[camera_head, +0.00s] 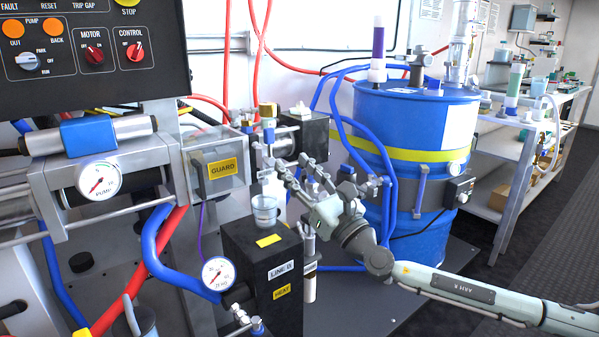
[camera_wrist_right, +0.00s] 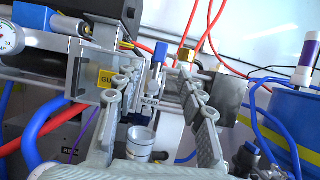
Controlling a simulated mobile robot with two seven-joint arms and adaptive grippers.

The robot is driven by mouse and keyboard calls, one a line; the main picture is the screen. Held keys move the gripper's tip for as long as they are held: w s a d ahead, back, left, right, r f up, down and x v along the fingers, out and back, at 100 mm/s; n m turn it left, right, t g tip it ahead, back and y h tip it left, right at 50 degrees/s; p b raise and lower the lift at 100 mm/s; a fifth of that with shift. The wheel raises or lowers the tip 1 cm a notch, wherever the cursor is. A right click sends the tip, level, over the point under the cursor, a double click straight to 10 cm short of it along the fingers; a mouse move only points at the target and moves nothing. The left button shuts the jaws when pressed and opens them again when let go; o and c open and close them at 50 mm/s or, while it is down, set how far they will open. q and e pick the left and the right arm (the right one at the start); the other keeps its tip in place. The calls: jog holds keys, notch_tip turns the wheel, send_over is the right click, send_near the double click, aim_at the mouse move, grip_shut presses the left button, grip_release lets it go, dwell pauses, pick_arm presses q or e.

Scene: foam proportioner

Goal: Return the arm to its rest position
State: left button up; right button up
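My right arm reaches in from the right in the head view. Its gripper (camera_head: 284,162) is in front of the pump fittings, near the clear guard box (camera_head: 218,168). In the wrist view the two fingers of the gripper (camera_wrist_right: 168,90) stand well apart with nothing held between them. Beyond the gap are a blue-handled bleed valve (camera_wrist_right: 155,78) and a small metal cup (camera_wrist_right: 140,143). The cup also shows in the head view (camera_head: 265,211), below and left of the fingers. My left gripper is not in view.
A blue drum (camera_head: 400,112) with a yellow band stands behind my right wrist. A black heater block (camera_head: 262,275) is below the cup. Blue and red hoses run around the machine. A shelf table (camera_head: 510,150) is at the right. Grey floor (camera_head: 545,225) is clear there.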

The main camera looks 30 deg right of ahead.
jog(key=shift+s+f, duration=0.15)
jog(key=shift+s, duration=0.3)
jog(key=shift+c, duration=0.2)
